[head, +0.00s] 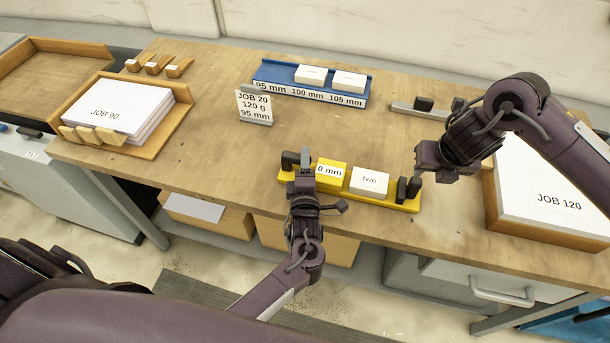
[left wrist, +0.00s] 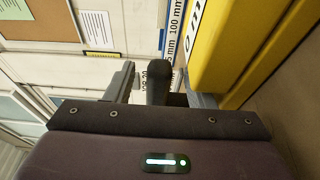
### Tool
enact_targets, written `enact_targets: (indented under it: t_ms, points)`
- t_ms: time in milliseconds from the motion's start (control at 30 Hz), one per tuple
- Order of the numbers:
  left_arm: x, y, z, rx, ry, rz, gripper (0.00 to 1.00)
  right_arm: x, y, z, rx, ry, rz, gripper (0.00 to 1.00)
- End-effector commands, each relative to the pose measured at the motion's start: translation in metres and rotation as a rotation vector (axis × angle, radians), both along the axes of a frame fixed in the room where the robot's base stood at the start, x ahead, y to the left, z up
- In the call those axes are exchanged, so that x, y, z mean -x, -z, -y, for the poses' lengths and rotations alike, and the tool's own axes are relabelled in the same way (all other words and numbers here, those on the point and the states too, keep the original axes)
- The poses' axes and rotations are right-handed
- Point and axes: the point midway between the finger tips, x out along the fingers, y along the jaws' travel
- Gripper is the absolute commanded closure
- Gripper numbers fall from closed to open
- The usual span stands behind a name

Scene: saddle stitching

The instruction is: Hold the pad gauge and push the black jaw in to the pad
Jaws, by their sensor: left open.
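The yellow pad gauge (head: 345,194) lies near the front middle of the table. My left gripper (head: 304,162) is at the gauge's left end. In the left wrist view its open fingers (left wrist: 160,88) stand either side of a black post (left wrist: 158,78). My right gripper (head: 416,182) is beside the black jaw; its finger gap is hidden.
A blue gauge (head: 300,92) with white pads stands behind, next to a job card (head: 254,106). Another grey gauge (head: 403,108) lies at back right. Paper trays stand at left (head: 150,147) and right (head: 492,213). The table's middle is clear.

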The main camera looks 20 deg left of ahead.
Motion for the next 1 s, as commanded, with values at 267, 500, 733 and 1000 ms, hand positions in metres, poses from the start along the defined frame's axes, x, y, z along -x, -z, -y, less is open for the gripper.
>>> enact_targets:
  t_ms: [267, 500, 733, 1000]
  points:
    - [-0.0101, 0.0001, -0.0042, -0.001, -0.001, 0.0, 0.51, 0.0, 0.0, 0.0, 0.0, 0.0, 0.0, 0.64]
    - [-0.0098, 0.0, -0.004, 0.0, -0.001, 0.0, 0.63, 0.0, 0.0, 0.0, 0.0, 0.0, 0.0, 0.64]
    - [-0.0098, 0.0001, -0.0039, 0.0, -0.001, 0.0, 0.93, 0.0, 0.0, 0.0, 0.0, 0.0, 0.0, 0.64]
    - [-0.0096, 0.0003, -0.0037, 0.0, 0.0, -0.001, 1.0, 0.0, 0.0, 0.0, 0.0, 0.0, 0.0, 0.73]
